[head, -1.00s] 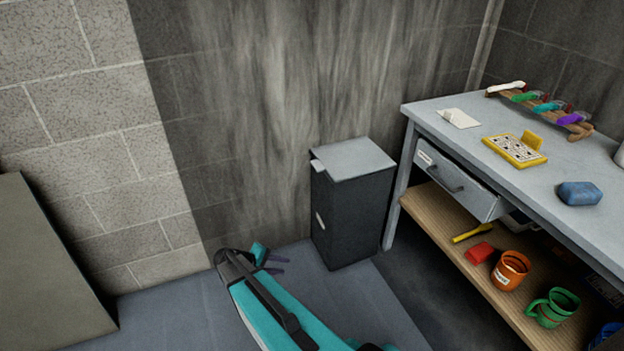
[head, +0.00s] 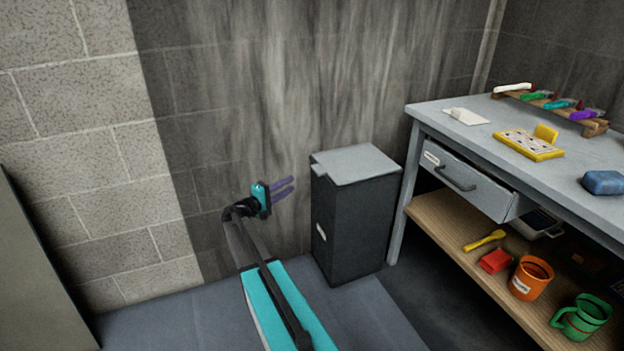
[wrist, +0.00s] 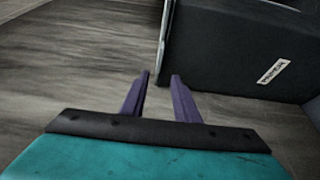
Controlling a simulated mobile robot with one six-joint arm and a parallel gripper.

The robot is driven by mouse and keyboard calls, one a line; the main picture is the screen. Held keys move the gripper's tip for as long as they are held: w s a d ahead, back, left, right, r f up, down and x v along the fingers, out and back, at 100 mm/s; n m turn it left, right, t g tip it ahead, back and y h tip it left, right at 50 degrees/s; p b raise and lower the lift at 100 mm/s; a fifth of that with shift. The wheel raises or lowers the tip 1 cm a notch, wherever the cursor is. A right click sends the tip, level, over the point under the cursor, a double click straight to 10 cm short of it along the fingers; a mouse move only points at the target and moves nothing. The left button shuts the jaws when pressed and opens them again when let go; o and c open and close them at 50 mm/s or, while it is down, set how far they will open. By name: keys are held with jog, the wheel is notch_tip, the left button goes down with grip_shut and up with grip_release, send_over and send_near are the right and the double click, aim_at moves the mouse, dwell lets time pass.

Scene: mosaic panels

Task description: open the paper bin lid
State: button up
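The paper bin (head: 348,228) is a dark box standing on the floor against the wall, left of the workbench. Its light grey lid (head: 356,165) lies shut on top, with a small tab at the front left corner. My gripper (head: 293,185) is left of the bin, a little below lid height, its purple fingers pointing right and apart from the bin. In the wrist view the gripper (wrist: 161,78) is open with nothing between the fingers. There the bin's dark side (wrist: 235,45) with a white label (wrist: 273,71) fills the upper right, and the lid shows as a thin pale edge (wrist: 163,40).
A grey workbench (head: 440,116) stands right of the bin, its drawer (head: 465,182) slightly open. A grey-brown panel (head: 35,270) stands at the left. The floor left of the bin is clear.

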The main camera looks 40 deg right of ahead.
jog(key=shift+d, duration=0.1)
dwell(0.3)
jog(key=d, duration=1.3)
jog(key=shift+d+b, duration=0.35)
grip_shut()
